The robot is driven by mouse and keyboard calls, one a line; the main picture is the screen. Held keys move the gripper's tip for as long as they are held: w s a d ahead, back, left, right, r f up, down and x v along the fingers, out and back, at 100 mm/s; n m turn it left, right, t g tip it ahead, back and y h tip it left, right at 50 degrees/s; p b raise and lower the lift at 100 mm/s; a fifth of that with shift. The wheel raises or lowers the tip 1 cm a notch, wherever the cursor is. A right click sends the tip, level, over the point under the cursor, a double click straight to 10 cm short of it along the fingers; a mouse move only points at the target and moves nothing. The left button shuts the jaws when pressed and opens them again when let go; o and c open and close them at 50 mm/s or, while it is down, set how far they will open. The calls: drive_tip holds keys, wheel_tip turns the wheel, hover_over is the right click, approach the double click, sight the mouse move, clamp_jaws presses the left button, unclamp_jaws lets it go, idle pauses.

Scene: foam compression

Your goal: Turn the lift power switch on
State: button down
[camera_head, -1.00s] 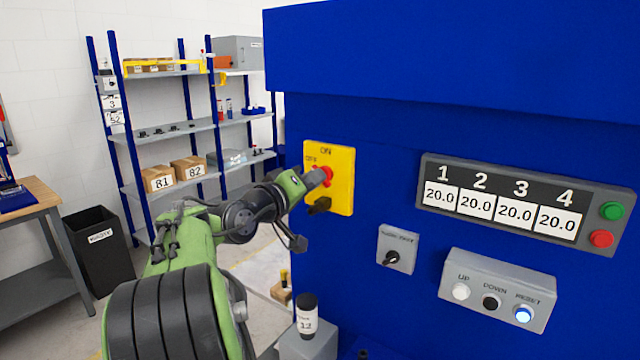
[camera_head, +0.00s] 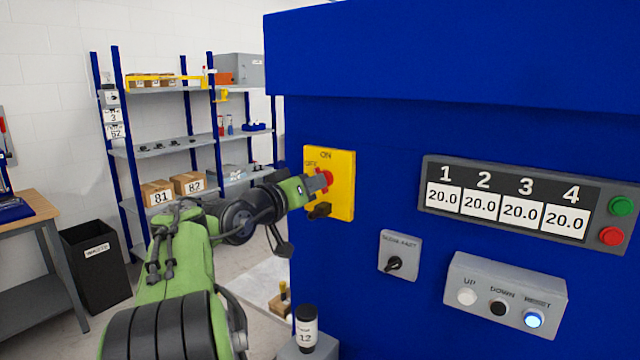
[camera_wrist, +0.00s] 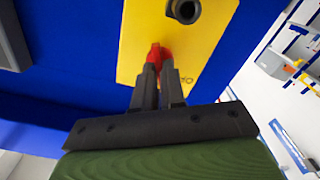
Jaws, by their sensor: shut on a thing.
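The lift power switch is a red rotary handle (camera_head: 328,179) on a yellow plate (camera_head: 343,190) marked ON at the top and OFF at its upper left. The plate is fixed to the blue machine wall. My gripper (camera_head: 322,182) reaches it from the left and is shut on the red handle. In the wrist view the red handle (camera_wrist: 157,54) shows between the fingertips (camera_wrist: 158,68), in front of the yellow plate (camera_wrist: 190,60). The fingers hide part of the handle, so its exact angle is hard to tell.
A black knob (camera_head: 320,211) sits low on the yellow plate, close under my gripper. To the right are a small grey switch box (camera_head: 400,256), a button box (camera_head: 505,295) and a display panel (camera_head: 520,200). A labelled bottle (camera_head: 306,328) stands below.

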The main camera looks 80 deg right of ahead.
drive_tip(key=m+b, duration=0.3)
drive_tip(key=m, duration=0.2)
drive_tip(key=shift+f, duration=0.1)
drive_tip(key=shift+c, duration=2.2)
unclamp_jaws()
drive_tip(key=b+v, duration=0.2)
drive_tip(key=v, duration=0.5)
